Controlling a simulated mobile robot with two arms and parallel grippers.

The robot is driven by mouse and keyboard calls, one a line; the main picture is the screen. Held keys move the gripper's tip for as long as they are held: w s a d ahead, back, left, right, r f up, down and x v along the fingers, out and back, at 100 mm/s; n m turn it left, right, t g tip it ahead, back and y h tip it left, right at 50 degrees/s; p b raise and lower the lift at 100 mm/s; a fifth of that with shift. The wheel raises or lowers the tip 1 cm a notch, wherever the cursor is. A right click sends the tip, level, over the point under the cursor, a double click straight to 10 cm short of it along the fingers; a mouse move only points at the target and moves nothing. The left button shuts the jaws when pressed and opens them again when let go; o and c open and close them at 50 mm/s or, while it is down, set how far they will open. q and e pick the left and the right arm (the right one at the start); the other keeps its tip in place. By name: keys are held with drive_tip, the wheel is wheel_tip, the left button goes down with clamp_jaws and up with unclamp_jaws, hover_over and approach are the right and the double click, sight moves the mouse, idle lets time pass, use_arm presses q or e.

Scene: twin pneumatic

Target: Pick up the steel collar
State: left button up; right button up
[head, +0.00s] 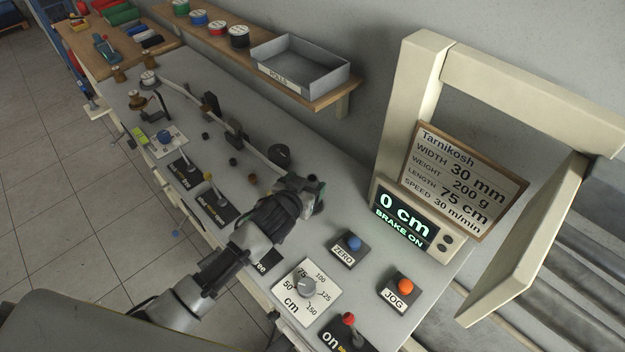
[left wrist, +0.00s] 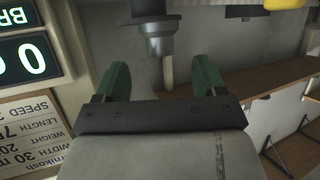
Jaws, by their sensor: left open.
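My left gripper (head: 315,194) is over the bench's back part, left of the display. In the left wrist view it (left wrist: 161,74) is open, its two green fingers apart with nothing gripped. A grey stepped cylindrical piece (left wrist: 161,40) shows between and beyond the fingers; it may be the steel collar, but I cannot tell for sure. It does not show clearly in the head view, where my gripper covers that spot. My right gripper is not in view.
The display (head: 405,219) reads 0 cm, brake on, with a Tarnikosh board (head: 463,182) behind it. A zero button (head: 354,243), a jog button (head: 405,286) and a cm dial (head: 307,288) are near my arm. A grey tray (head: 299,70) sits on the wall shelf.

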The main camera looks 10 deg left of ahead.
sight(311, 178)
use_arm(q)
drive_tip(key=shift+p+x, duration=0.4)
drive_tip(key=shift+x, duration=1.5)
drive_tip(key=shift+w+f, duration=0.2)
drive_tip(key=shift+w, duration=0.05)
drive_tip(key=shift+w+f, duration=0.1)
drive_tip(key=c, duration=1.2)
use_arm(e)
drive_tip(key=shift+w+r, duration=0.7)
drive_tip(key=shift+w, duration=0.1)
use_arm(q)
drive_tip(key=shift+o, duration=0.2)
